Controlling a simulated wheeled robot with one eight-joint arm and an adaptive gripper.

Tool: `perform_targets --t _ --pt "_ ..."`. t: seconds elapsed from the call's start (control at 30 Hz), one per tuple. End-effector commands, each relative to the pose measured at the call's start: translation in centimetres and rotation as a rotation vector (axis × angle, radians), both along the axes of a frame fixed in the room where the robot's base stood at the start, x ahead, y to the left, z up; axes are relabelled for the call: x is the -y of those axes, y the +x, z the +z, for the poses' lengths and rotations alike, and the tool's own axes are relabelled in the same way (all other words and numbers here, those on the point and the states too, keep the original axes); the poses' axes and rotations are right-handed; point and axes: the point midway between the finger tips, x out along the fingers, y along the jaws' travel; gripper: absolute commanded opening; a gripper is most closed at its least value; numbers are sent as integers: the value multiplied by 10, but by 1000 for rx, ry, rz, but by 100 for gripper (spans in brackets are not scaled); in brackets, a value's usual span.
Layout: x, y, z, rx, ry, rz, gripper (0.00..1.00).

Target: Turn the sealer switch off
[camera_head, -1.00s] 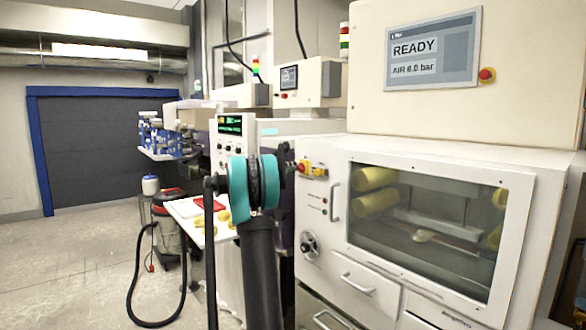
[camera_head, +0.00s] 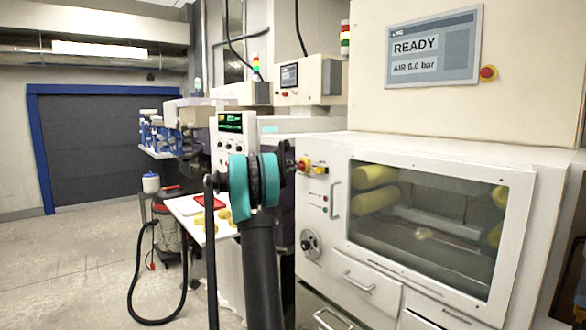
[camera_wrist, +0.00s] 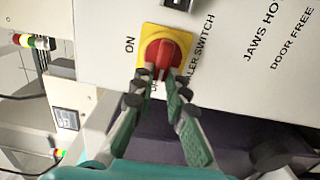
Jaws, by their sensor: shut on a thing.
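The sealer switch is a red rotary knob (camera_wrist: 163,54) on a square yellow plate (camera_wrist: 149,33), fixed to a pale machine panel. In the wrist view "ON" is printed left of the plate, and partly covered "SEALER SWITCH" lettering runs on its right. My gripper (camera_wrist: 165,76) has its two green-padded fingers closed on the knob, one on each side. The fingers hide the knob's lower part and some lettering below it, so its exact setting is hard to read. In the head view the knob (camera_head: 303,165) shows small, just right of my arm.
The machine's glass-fronted door (camera_head: 430,230) and its handle (camera_head: 335,201) are right of the switch. A display reading READY (camera_head: 433,47) hangs above, with a red button (camera_head: 488,73) beside it. A white table (camera_head: 185,207) with a red tray stands left of my arm.

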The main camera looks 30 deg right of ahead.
Motion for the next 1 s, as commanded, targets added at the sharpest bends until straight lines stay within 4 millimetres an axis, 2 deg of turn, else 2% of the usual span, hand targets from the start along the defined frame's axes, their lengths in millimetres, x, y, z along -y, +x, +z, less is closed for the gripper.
perform_targets --t 0.1,0.13,0.3,0.67,0.83,1.0 --pt "-1 0 -1 1 2 1 0" --pt "-1 0 -1 1 2 1 15" --pt "-1 0 -1 1 1 1 34" --pt "-5 0 0 1 1 1 34" --pt "-28 -2 0 1 1 3 34" --pt "-65 -4 0 1 1 5 34"
